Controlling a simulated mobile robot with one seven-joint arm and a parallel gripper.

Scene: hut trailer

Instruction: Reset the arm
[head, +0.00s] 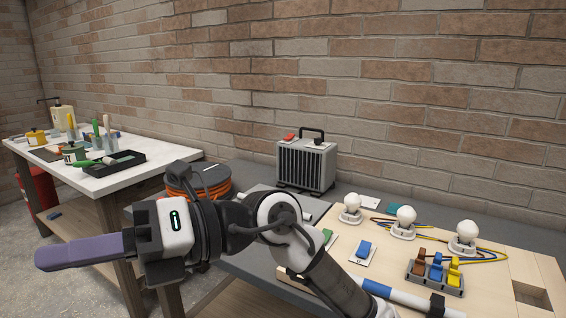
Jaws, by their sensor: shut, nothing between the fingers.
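My arm reaches from the lower right across the front of the workbench towards the left. My gripper (78,250) is at its end, pointing left, with purple fingers pressed together and nothing between them. The arm hides part of the workbench's front left and part of the orange cable reel.
A wooden board (455,240) carries three bulbs, switches and wires. A grey heater (306,165) and an orange cable reel (190,190) stand behind my arm. The white table (100,180) at left holds a black tray (126,160) and pots. A red cylinder (38,188) stands beneath.

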